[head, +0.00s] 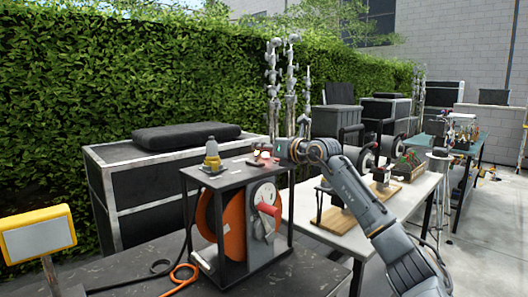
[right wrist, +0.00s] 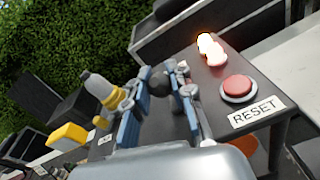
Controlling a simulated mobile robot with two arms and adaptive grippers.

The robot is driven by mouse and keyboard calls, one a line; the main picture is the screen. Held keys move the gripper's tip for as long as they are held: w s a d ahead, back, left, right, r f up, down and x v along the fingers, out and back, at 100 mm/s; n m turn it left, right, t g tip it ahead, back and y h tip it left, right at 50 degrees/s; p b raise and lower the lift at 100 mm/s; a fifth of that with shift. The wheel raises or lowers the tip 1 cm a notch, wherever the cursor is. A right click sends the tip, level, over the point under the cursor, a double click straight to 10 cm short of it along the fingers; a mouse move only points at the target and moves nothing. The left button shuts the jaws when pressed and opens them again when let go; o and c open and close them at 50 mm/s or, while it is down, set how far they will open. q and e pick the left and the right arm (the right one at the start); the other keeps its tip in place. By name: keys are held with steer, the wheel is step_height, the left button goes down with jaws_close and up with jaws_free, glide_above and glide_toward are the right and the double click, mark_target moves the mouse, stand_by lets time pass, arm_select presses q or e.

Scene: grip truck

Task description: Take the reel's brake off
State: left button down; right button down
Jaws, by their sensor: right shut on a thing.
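The reel (head: 226,217) has an orange drum inside a dark frame, with a grey side plate and a red handle (head: 267,208). My right gripper (right wrist: 158,80) reaches over the frame's top plate (head: 226,174) from the right. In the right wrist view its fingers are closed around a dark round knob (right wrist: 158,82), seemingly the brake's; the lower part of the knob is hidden. A red button (right wrist: 238,88) with a RESET label (right wrist: 257,112) and glowing lamps (right wrist: 210,49) sit to the right of the fingers. My left gripper is out of view.
A yellow-and-grey plug-like piece (head: 212,155) stands on the top plate, left of my gripper. A yellow box on a post (head: 38,235) is at the front left. An orange cable (head: 183,273) lies on the dark deck. A white table (head: 300,205) stands at right.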

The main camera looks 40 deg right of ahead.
steer(key=c, duration=1.1)
jaws_free()
steer(key=shift+s+d+r, duration=0.1)
steer(key=shift+c, duration=0.2)
steer(key=shift+s, duration=0.1)
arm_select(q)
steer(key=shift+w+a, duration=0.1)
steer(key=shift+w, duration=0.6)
arm_select(e)
steer(key=s+r, duration=0.1)
steer(key=s, duration=1)
steer(key=shift+s+d, duration=0.2)
steer(key=shift+s, duration=0.2)
steer(key=shift+r, duration=0.1)
